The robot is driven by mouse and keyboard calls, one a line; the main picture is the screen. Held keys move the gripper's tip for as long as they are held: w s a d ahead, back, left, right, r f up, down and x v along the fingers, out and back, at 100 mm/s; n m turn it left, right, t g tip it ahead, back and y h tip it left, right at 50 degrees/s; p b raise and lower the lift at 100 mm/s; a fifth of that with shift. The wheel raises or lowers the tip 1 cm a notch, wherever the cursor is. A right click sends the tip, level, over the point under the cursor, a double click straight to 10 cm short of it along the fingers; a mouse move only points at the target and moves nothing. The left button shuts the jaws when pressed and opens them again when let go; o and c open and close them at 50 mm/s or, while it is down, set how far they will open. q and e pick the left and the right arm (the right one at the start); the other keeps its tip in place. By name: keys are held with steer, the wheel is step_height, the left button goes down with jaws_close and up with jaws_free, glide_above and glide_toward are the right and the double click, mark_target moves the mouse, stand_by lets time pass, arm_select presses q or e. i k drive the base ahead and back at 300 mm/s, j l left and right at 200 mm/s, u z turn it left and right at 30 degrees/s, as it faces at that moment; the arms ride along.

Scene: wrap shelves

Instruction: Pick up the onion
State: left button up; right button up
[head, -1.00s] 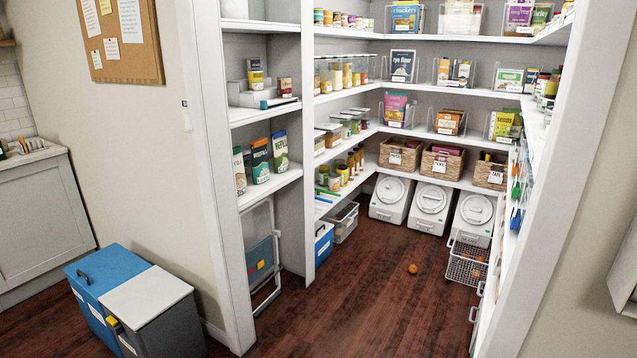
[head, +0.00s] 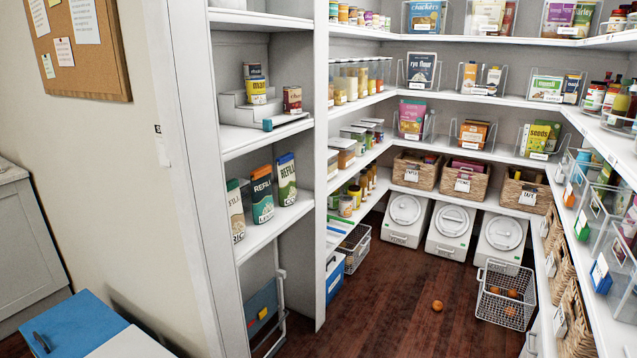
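A small round orange-brown onion (head: 437,305) lies alone on the dark wood floor of the pantry, in the lower right half of the head view. A wire basket (head: 506,296) stands on the floor to its right and holds a few similar orange-brown round things. The onion and the basket are apart, with bare floor between them. Neither of my grippers shows in the head view.
White bins (head: 451,225) stand along the back under the shelves. A wire crate (head: 355,247) and a blue box (head: 334,278) are at the left. A blue-lidded bin (head: 68,322) stands outside at lower left. The floor (head: 385,310) around the onion is clear.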

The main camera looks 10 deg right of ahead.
mark_target(437, 305)
steer(key=i+l+z, duration=0.2)
steer(key=i+z, duration=0.2)
steer(key=i, duration=0.25)
steer(key=i+z, duration=0.4)
steer(key=i, duration=0.25)
steer(key=i+j+z, duration=0.35)
steer(key=i, duration=0.3)
steer(key=i+l, duration=0.05)
steer(key=l, duration=0.05)
